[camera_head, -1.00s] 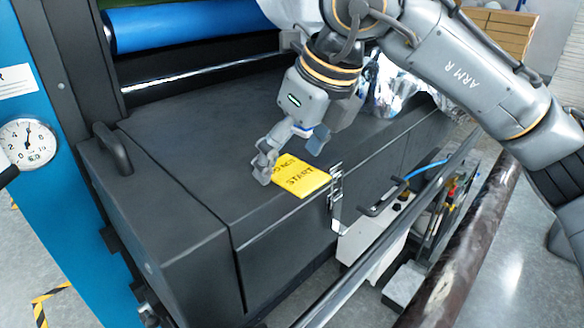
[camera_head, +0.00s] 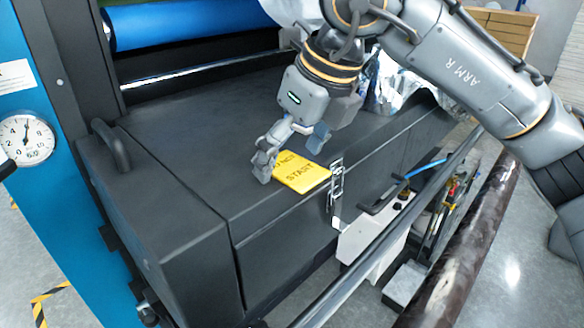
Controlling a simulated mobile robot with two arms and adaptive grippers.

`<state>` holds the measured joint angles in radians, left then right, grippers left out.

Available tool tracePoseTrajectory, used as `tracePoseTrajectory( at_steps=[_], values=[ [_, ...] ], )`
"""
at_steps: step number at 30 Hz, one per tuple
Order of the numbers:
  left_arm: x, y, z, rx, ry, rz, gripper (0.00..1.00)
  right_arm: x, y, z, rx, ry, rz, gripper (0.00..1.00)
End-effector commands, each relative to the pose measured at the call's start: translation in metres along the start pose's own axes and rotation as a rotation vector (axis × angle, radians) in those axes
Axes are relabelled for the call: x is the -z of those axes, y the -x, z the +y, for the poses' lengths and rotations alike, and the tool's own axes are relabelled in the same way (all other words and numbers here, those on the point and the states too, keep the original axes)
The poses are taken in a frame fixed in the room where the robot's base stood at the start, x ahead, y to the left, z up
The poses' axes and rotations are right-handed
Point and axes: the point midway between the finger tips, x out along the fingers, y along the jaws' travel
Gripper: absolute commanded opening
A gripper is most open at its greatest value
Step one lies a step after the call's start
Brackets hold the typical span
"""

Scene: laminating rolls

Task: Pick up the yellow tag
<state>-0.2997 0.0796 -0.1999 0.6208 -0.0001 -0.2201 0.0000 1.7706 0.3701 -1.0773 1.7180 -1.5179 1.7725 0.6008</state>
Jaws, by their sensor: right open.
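The yellow tag (camera_head: 301,173) lies flat on the black machine cover (camera_head: 195,130), near its front edge, with dark lettering that includes "START". My right gripper (camera_head: 289,158) is open just above the tag's far-left side. One finger is at the tag's left edge and the other is over its far edge. The gripper hides part of the tag and its lettering. I cannot tell whether the fingers touch it. My left gripper is not in view.
A metal latch (camera_head: 336,184) sits just right of the tag on the cover's edge. A black handle (camera_head: 111,147) stands at the left. A blue roller (camera_head: 190,24) lies behind, and a dark roll (camera_head: 465,250) is at the front right. The cover left of the gripper is clear.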

Motion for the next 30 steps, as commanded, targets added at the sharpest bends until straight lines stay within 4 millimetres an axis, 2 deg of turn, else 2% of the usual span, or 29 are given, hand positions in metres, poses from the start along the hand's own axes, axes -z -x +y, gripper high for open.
tracePoseTrajectory(
  at_steps=[1, 8, 17, 23, 26, 29, 30],
  values=[
    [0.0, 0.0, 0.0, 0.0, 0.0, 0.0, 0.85, 0.0, 0.0, 0.0, 0.0, 0.0, 0.0, 0.83],
    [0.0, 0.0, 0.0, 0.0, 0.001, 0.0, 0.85, 0.0, 0.0, 0.0, 0.0, 0.0, 0.0, 0.36],
    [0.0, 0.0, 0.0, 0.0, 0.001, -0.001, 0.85, 0.0, -0.001, 0.0, 0.0, 0.0, 0.003, 0.36],
    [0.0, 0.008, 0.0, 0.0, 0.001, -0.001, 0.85, -0.002, 0.004, 0.0, -0.001, 0.0, 0.003, 0.36],
    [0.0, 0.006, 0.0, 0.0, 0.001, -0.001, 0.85, -0.006, 0.012, 0.0, 0.001, -0.001, -0.001, 0.36],
    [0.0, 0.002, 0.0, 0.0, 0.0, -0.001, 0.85, -0.014, 0.032, 0.0, 0.002, -0.001, -0.003, 0.36],
    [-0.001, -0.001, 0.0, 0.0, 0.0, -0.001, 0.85, -0.018, 0.039, 0.008, 0.002, 0.004, -0.004, 0.36]
  ],
)
